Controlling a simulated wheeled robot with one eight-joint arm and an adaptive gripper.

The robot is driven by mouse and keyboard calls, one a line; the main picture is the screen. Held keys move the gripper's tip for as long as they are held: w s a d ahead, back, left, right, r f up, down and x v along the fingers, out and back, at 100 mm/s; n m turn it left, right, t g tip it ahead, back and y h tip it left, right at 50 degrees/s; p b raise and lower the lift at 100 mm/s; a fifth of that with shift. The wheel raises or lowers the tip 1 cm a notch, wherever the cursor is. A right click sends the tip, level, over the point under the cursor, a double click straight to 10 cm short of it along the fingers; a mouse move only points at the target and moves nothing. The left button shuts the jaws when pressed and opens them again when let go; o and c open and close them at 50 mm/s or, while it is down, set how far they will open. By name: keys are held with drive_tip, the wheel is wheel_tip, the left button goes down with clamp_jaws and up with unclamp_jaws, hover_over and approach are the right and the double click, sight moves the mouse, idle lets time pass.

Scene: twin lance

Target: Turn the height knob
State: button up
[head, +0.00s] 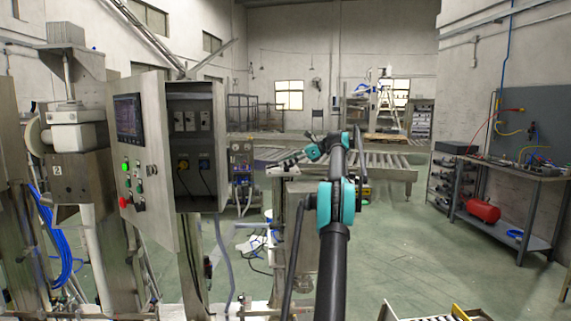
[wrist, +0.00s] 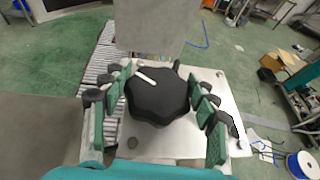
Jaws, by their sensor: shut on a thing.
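The black height knob (wrist: 158,98), lobed with a white pointer mark, is in the middle of the wrist view. It sits over a pale metal plate (wrist: 185,145). My gripper (wrist: 160,80) has its green and black fingers on the left and right sides of the knob and is shut on it. The white mark points toward the upper left of the knob. In the head view my arm reaches forward to the machine by the roller conveyor; the knob cannot be made out there.
A grey metal block (wrist: 155,25) stands just beyond the knob. A roller conveyor (head: 370,175) runs behind my arm. A control cabinet (head: 140,150) with its door open stands on the left. A workbench (head: 500,175) is at the right, with open floor before it.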

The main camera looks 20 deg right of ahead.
idle(0.3)
drive_tip(key=o, duration=1.2)
drive_tip(key=shift+c, duration=0.2)
drive_tip(key=shift+m+t, duration=0.3)
drive_tip(key=shift+t, duration=0.1)
